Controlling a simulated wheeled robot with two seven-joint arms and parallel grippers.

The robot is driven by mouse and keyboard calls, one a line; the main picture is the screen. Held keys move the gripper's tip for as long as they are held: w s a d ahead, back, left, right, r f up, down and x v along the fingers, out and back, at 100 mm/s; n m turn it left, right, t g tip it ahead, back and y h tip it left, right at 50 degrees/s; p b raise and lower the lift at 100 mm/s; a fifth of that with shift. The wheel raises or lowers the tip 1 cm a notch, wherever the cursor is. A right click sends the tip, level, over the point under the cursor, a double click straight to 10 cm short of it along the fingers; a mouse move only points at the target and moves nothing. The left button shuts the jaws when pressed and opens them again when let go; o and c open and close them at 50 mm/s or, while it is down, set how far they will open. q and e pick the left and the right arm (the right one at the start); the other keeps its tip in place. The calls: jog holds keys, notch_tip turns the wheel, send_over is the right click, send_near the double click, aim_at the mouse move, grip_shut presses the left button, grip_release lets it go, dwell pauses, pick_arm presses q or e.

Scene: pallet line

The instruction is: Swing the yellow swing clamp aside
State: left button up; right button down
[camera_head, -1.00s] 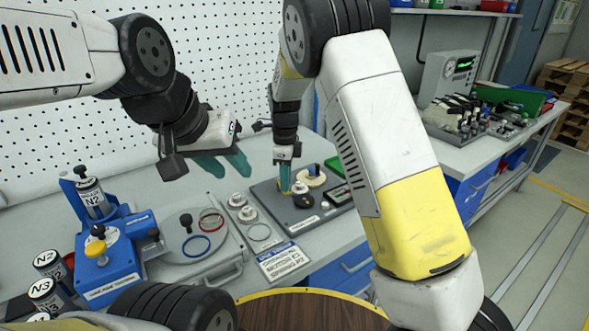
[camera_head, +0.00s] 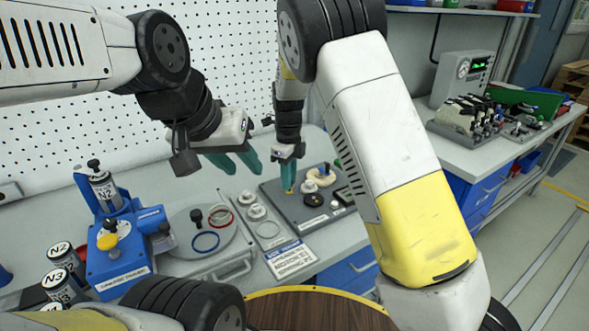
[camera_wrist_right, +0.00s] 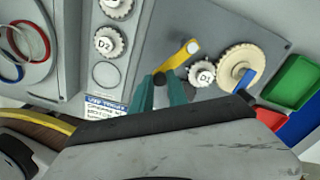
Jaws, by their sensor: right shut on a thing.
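The yellow swing clamp (camera_wrist_right: 178,58) is a short yellow bar on the grey plate, with a pale round pivot at one end and a black knob (camera_wrist_right: 159,78) at the other in the right wrist view. My right gripper (camera_wrist_right: 160,88) has its teal fingers shut on that knob. In the head view the right gripper (camera_head: 288,180) reaches down to the plate's left part, mostly hiding the clamp. A white gear part (camera_wrist_right: 202,73) and a large cream gear (camera_wrist_right: 240,66) sit beside the clamp. My left gripper (camera_head: 236,160) hangs open and empty above the bench.
The grey plate (camera_head: 280,205) lies on the bench. To its left are a tray with white knobs and rings (camera_head: 205,241) and a blue fixture (camera_head: 118,262) holding a cylinder. A printed card (camera_head: 291,259) lies in front. Green and red bins (camera_wrist_right: 292,82) stand beside the plate in the wrist view.

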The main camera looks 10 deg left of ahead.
jog(key=shift+a, duration=0.1)
jog(key=c, duration=1.3)
grip_release()
notch_tip(320, 180, up, 7)
jog(key=shift+f, duration=0.1)
jog(key=shift+r, duration=0.5)
